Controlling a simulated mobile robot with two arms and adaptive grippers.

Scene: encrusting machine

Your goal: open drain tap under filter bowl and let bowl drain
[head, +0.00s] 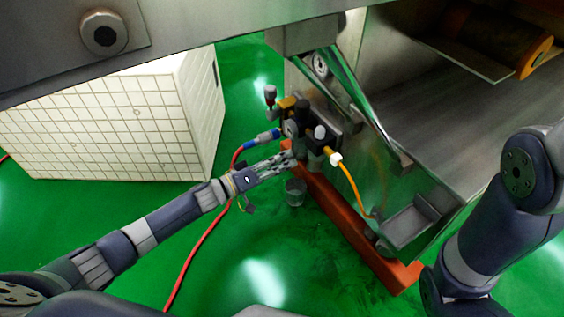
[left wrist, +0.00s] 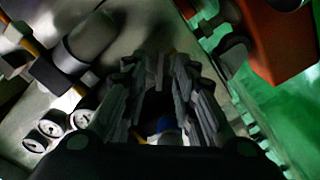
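My left gripper (head: 287,159) reaches in from the left, just below the air service unit (head: 302,116) on the machine's side. In the left wrist view, its two ribbed fingers (left wrist: 158,70) stand apart with a gap between them. Dark parts show close behind the fingertips, and I cannot tell whether the fingers touch anything. The filter bowl (head: 314,160) seems to hang under the unit, partly hidden by the gripper. I cannot make out the drain tap. A small grey cup (head: 295,190) stands below the gripper. My right gripper is out of view.
A red hose (head: 207,236) runs up to the blue fitting (head: 262,137). An orange tube (head: 351,186) drops from the unit. A red-orange base beam (head: 352,232) runs along the machine's foot. A white tiled block (head: 110,125) stands left.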

